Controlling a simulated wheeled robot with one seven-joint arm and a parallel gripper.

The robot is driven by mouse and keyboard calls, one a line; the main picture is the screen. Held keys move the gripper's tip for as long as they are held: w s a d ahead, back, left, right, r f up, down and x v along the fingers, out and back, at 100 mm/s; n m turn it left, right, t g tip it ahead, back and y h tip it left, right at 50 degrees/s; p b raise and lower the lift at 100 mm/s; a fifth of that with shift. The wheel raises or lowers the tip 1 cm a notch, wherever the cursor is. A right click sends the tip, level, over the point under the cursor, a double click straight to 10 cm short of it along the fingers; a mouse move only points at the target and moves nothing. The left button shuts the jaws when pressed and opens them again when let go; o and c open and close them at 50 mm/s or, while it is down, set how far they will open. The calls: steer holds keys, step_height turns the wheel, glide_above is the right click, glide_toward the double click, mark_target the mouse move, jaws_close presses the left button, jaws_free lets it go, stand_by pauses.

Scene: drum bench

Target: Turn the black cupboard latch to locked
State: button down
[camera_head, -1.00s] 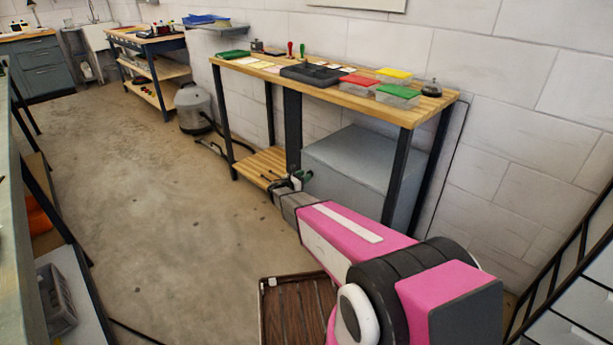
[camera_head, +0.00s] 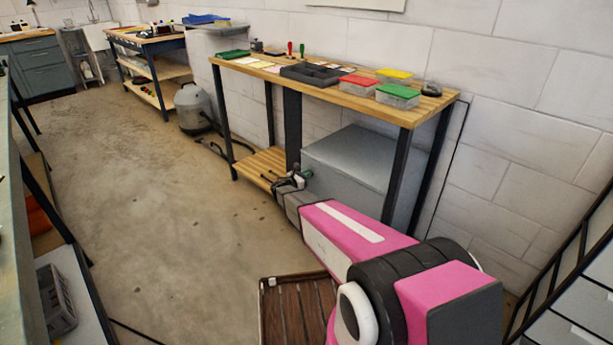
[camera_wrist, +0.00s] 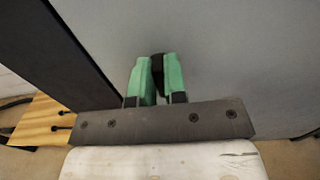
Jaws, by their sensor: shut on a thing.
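The black latch (camera_wrist: 157,68) shows in the wrist view as a small dark upright piece against a grey cupboard front (camera_wrist: 215,45). My gripper (camera_wrist: 156,78) is shut on it, with one green finger on each side. In the head view the grey cupboard (camera_head: 365,160) stands under the wooden bench, and my gripper (camera_head: 307,174) is at its front left edge. The latch itself is hidden there behind my gripper. Most of the latch is covered by the fingers, so its exact angle is hard to tell.
The wooden bench (camera_head: 350,101) above holds boxes with coloured lids and a dark tray (camera_head: 312,75). A dark bench leg (camera_wrist: 60,50) stands left of my gripper in the wrist view. A slatted lower shelf (camera_head: 262,165) lies left of the cupboard. The floor (camera_head: 150,190) further left is clear.

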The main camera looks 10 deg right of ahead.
steer(key=shift+s+d+f+m, duration=0.1)
steer(key=shift+s+f+m, duration=0.05)
steer(key=shift+m, duration=2.6)
steer(key=shift+s+d+f+m, duration=0.1)
steer(key=shift+d+f+m, duration=0.05)
steer(key=shift+m, duration=2.55)
steer(key=shift+s+d+f+m, duration=0.1)
steer(key=shift+s+f+m, duration=0.05)
steer(key=shift+m, duration=2.6)
steer(key=c, duration=1.2)
jaws_free()
steer(key=shift+o, duration=0.2)
steer(key=v, duration=1.1)
